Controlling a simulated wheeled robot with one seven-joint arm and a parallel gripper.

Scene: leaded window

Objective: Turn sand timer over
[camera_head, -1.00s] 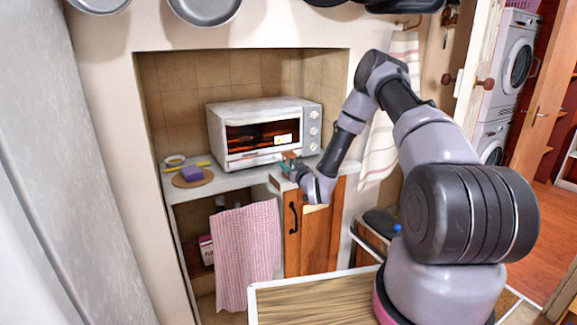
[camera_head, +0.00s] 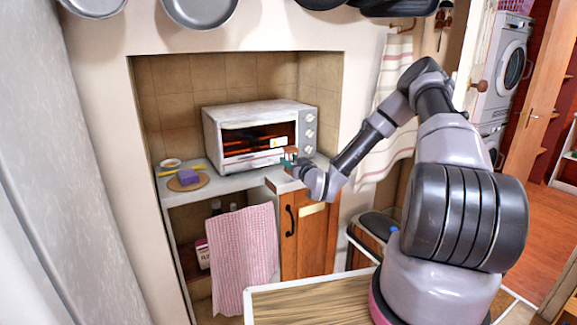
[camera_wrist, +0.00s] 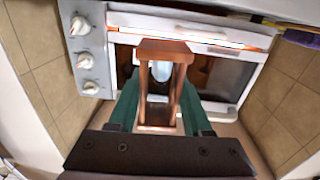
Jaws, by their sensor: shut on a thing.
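The sand timer (camera_wrist: 163,48) has a brown wooden frame with pale glass inside. In the wrist view it stands between the two green fingers of my gripper (camera_wrist: 160,108), which is shut on it. In the head view the timer (camera_head: 291,151) shows small and brown at the tip of my gripper (camera_head: 289,162), in front of the toaster oven's right end and above the counter. Whether its base touches the counter cannot be told. My gripper hides part of its lower end.
A white toaster oven (camera_head: 255,133) stands close behind the timer. A purple sponge (camera_head: 188,175) on a round board (camera_head: 184,184) lies on the counter's left part. A pink towel (camera_head: 241,262) hangs in front. Niche walls enclose the counter (camera_head: 232,182).

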